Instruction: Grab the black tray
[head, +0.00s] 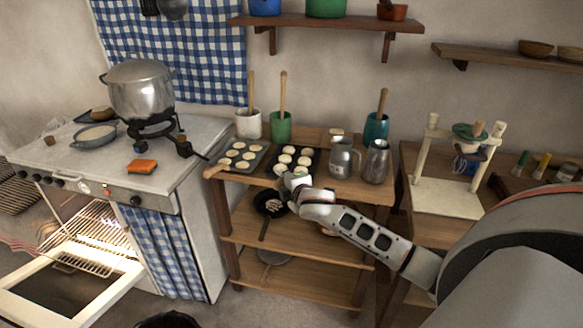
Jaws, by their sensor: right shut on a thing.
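The black tray (314,171) lies on the top of the wooden shelf cart and holds several round pale pieces of dough. My right gripper (284,175) is at the tray's front edge and is shut on it; its fingers are small and partly hidden by my own wrist. The tray looks level, and I cannot tell whether it is lifted off the cart top. My left gripper is not in view.
A grey tray (222,165) with similar pieces lies just left. Two metal jugs (342,158) (376,162) stand close on the right, utensil pots (281,127) behind. The stove's oven door (75,284) hangs open at left. A pan (270,203) sits on the shelf below.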

